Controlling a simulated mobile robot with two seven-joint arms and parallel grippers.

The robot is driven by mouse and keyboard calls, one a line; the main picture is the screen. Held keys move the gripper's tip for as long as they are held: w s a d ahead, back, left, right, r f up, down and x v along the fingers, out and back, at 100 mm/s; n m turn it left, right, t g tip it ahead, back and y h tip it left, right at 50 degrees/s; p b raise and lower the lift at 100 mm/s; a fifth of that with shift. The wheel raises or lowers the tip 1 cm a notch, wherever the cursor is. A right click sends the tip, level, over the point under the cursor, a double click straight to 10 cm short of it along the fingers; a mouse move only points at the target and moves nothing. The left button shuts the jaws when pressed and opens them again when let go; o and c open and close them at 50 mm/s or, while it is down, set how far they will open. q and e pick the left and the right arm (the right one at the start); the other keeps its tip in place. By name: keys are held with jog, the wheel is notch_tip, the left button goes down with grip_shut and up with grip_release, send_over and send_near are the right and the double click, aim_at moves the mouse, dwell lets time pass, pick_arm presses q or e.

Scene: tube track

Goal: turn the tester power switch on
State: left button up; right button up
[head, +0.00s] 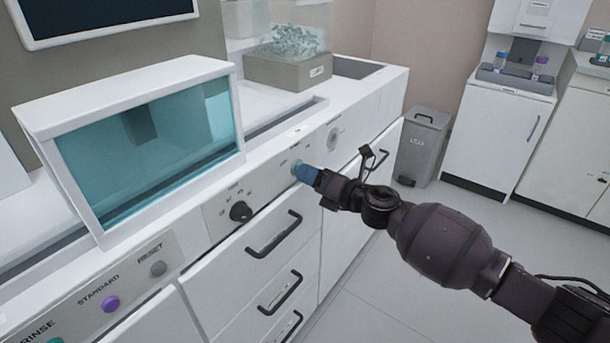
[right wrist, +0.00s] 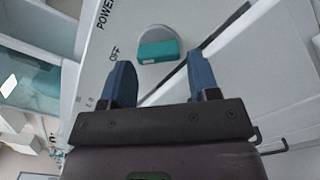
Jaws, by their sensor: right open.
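The tester power switch shows in the right wrist view as a teal knob (right wrist: 158,51) on a white panel, with "POWER" and "OFF" lettering beside it. My right gripper (right wrist: 160,80) is open, its two blue fingers apart with the knob just ahead of the gap between them. I cannot tell whether either finger touches the knob. In the head view the right gripper (head: 305,172) is at the front panel (head: 267,192), and only a bit of the teal switch (head: 297,166) shows beside the fingertips. My left gripper is not in view.
A black rotary knob (head: 240,211) sits left of the switch. Purple (head: 110,304) and grey (head: 158,268) buttons are farther left. A glass-fronted box (head: 150,150) stands on the counter. Drawers with dark handles (head: 274,234) lie below. A grey bin (head: 423,148) stands behind; the floor at right is clear.

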jog(key=shift+x, duration=1.05)
jog(key=c, duration=0.6)
jog(key=shift+c, duration=0.2)
